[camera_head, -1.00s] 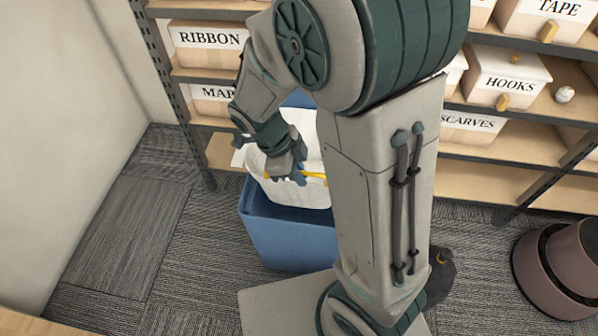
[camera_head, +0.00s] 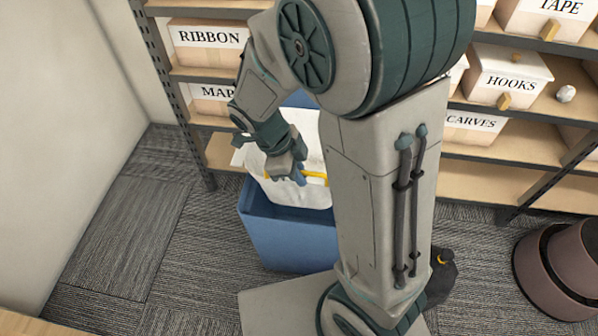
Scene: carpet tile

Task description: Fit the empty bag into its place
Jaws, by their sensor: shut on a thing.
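The empty bag (camera_head: 300,194) is white with a yellow strip at its top. It hangs from my gripper (camera_head: 300,177), which is shut on the yellow strip. The bag's lower part is inside the opening of a blue bin (camera_head: 288,243) on the carpet, behind the bin's front wall. Some of the bag's pale top spreads out to the left behind my gripper. My arm hides the right side of the bag and bin, so I cannot tell how the bag sits there.
A shelf with labelled boxes, such as the RIBBON box (camera_head: 208,45) and HOOKS box (camera_head: 506,77), stands behind the bin. A black bag (camera_head: 441,275) with a yellow tie lies right of my arm. A brown round container (camera_head: 560,270) stands at far right. Carpet (camera_head: 130,240) at left is clear.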

